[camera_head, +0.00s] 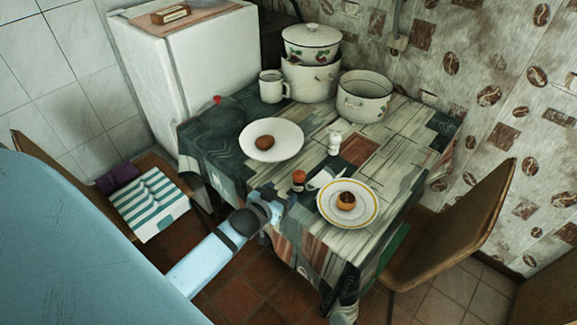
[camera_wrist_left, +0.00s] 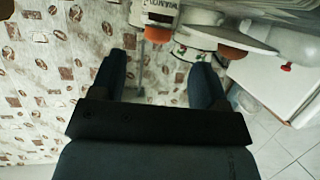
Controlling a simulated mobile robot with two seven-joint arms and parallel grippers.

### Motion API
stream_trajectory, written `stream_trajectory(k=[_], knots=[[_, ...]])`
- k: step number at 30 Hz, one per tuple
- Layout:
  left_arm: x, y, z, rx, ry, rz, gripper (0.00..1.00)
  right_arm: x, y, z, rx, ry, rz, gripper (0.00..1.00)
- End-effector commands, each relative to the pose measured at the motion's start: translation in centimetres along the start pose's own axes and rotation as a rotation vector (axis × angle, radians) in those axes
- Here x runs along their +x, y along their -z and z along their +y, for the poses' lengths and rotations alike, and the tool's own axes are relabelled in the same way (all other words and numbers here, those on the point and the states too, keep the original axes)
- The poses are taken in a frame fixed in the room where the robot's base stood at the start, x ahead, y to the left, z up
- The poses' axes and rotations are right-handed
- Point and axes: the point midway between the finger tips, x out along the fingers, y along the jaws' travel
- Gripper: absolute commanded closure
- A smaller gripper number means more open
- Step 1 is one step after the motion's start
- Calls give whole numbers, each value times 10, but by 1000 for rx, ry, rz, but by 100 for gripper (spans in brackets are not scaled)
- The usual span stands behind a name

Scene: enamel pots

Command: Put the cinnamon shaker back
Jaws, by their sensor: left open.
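The cinnamon shaker (camera_head: 298,181), a small jar with an orange-red cap, stands on the near part of the table, left of the yellow-rimmed plate. In the left wrist view the picture is upside down; a labelled jar (camera_wrist_left: 160,12) with an orange cap shows at the top edge, partly cut off. My left gripper (camera_head: 281,203) is at the table's near edge, just short of the shaker. Its two dark fingers (camera_wrist_left: 164,80) are apart with nothing held between them; the jar appears beyond the tips. My right gripper is not in view.
A yellow-rimmed plate (camera_head: 331,214) holds a round brown item. A white plate (camera_head: 288,147) holds a brown egg-like item. A white shaker (camera_head: 334,143) stands behind. Pots (camera_head: 365,97) and a mug (camera_head: 272,87) fill the back. A chair (camera_head: 455,240) is at right.

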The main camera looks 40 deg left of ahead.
Motion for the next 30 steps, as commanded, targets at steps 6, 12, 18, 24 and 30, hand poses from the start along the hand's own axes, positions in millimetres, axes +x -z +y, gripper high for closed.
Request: stream_trajectory(k=[6, 12, 18, 24, 30], knots=[[-32, -26, 29, 29, -58, -52, 32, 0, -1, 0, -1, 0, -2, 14], [-108, -92, 111, 106, -245, -189, 32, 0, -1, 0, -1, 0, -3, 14], [-149, -115, 149, 134, -339, -244, 32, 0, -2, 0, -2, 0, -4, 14], [-150, -116, 150, 135, -342, -245, 32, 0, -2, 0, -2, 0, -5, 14], [-154, -103, 149, 136, -341, -243, 32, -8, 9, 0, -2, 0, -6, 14]])
